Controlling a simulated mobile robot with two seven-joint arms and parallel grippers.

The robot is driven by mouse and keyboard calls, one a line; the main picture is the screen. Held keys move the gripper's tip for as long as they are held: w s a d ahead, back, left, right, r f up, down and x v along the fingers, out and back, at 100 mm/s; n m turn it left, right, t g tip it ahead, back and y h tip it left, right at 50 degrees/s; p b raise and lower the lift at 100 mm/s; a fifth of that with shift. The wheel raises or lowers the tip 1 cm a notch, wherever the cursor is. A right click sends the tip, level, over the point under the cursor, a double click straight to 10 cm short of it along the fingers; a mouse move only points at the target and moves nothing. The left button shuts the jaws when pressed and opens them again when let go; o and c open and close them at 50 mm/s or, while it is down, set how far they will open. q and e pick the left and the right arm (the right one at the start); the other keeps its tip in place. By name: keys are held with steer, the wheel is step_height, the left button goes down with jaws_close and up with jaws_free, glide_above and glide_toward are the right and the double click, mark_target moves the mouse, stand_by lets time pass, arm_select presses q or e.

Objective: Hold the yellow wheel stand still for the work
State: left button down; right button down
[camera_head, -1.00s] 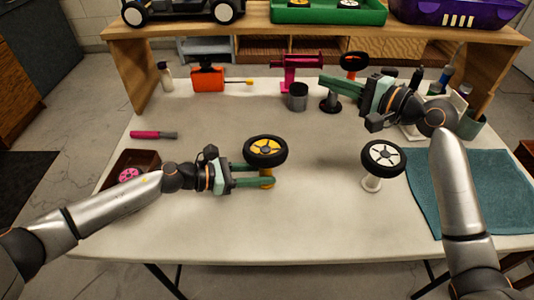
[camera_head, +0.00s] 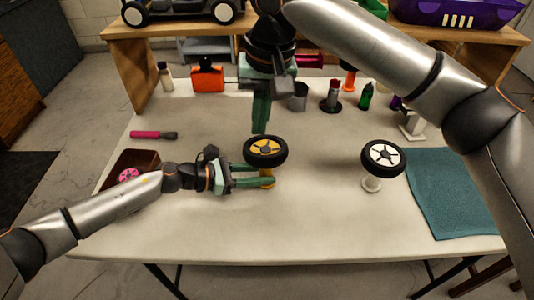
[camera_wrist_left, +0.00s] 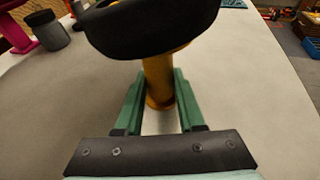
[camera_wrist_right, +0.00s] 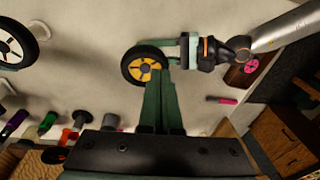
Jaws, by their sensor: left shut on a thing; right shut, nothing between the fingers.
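The yellow wheel stand (camera_head: 267,173) stands upright on the table, carrying a black tyre with a yellow hub (camera_head: 265,151). My left gripper (camera_head: 268,182) is shut on the stand's post below the wheel. In the left wrist view the yellow post (camera_wrist_left: 158,82) is between the green fingers, and the tyre (camera_wrist_left: 150,28) hides its top. My right gripper (camera_head: 260,128) points down just behind the wheel, shut and empty. In the right wrist view its fingertips (camera_wrist_right: 160,75) overlap the near edge of the yellow-hub wheel (camera_wrist_right: 145,69); I cannot tell whether they touch.
A white-hub wheel (camera_head: 383,155) on a white stand (camera_head: 371,184) is to the right, near a teal towel (camera_head: 450,195). A brown box (camera_head: 135,165) with a pink wheel is at left. Bottles and tools line the back. The front table is clear.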

mark_target(267, 157)
steer(key=shift+d+r+h, duration=0.3)
steer(key=shift+d+h, duration=0.4)
steer(key=shift+f, duration=0.1)
steer(key=shift+w+f, duration=0.15)
steer(key=shift+f, duration=1.6)
steer(key=shift+w+f, duration=0.15)
steer(key=shift+f, duration=1.55)
steer(key=shift+f, duration=1.2)
steer(key=s, duration=0.1)
steer(key=s+r, duration=0.1)
steer(key=s, duration=0.1)
steer(key=shift+d, duration=0.1)
steer(key=shift+r, duration=0.15)
